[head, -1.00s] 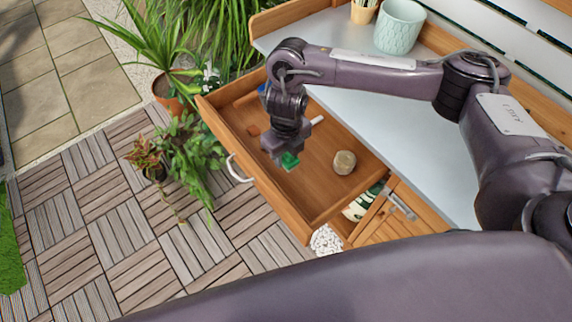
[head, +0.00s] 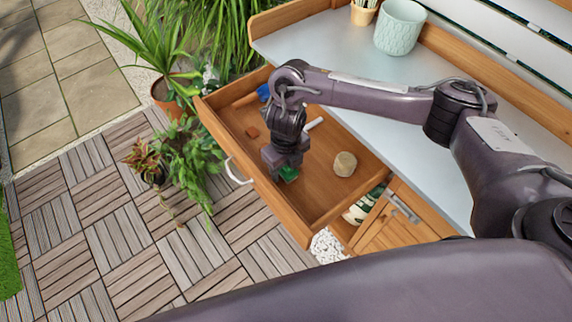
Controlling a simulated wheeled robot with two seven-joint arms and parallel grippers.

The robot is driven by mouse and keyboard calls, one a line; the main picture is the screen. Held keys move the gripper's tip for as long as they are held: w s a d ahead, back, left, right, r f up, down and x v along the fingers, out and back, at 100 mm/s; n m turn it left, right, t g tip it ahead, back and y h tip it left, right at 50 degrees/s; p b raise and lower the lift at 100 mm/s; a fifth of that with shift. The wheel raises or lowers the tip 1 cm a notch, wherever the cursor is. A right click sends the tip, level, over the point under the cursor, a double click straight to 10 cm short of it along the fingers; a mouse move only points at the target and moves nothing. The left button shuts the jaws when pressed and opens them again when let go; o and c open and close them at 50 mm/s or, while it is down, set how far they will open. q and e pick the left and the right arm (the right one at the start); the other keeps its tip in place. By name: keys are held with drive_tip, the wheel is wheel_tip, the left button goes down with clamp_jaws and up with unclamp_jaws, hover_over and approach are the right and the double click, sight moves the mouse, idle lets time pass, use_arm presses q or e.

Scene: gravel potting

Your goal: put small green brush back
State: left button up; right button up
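The small green brush (head: 289,174) shows as a green patch in the open wooden drawer (head: 318,202), right under my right gripper (head: 284,170). The rest of the brush is hidden by the gripper. My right gripper reaches down into the drawer from above, with its fingers at the green piece. The fingertips are too small and covered to tell whether they are open or shut on it. My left gripper is not in view.
The drawer also holds a round tan item (head: 345,164), a blue-ended tool (head: 263,92), a small reddish block (head: 252,132) and a white stick (head: 313,124). A grey worktop (head: 340,60) with a pale green pot (head: 400,27) lies behind. Plants stand left.

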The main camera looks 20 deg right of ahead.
drive_tip(key=shift+r, duration=0.15)
wheel_tip(320, 180, up, 12)
drive_tip(key=p, duration=0.3)
idle(0.8)
